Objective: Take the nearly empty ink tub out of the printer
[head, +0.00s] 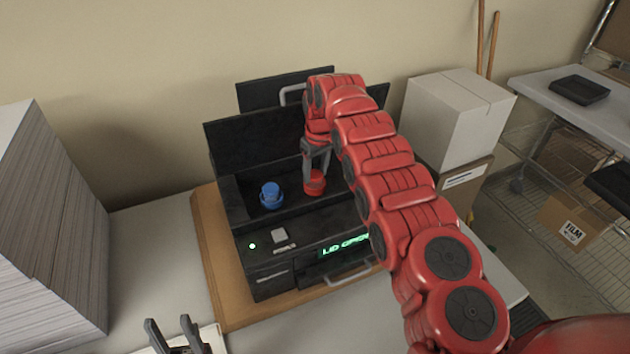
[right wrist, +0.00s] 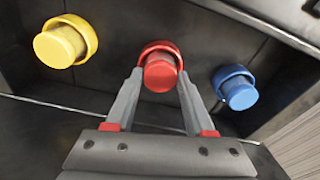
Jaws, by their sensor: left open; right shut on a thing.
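The black printer (head: 262,262) stands on a brown board with its lid up, and its green display reads "LID OPEN". A blue ink tub (head: 271,194) and a red ink tub (head: 315,186) sit in its open bay. The right wrist view shows the red tub (right wrist: 160,72) between a yellow tub (right wrist: 62,42) and the blue tub (right wrist: 237,88). My right arm hides the yellow tub in the head view. My right gripper (head: 314,170) is shut on the red tub. My left gripper (head: 171,322) is open and empty at the bottom edge. Ink levels cannot be seen.
A tall paper stack (head: 50,240) stands left of the printer. A white box (head: 455,115) on a cardboard box stands to the right, with a wire-shelved table (head: 560,90) beyond. Bare tabletop (head: 160,235) lies between the paper stack and the printer's board.

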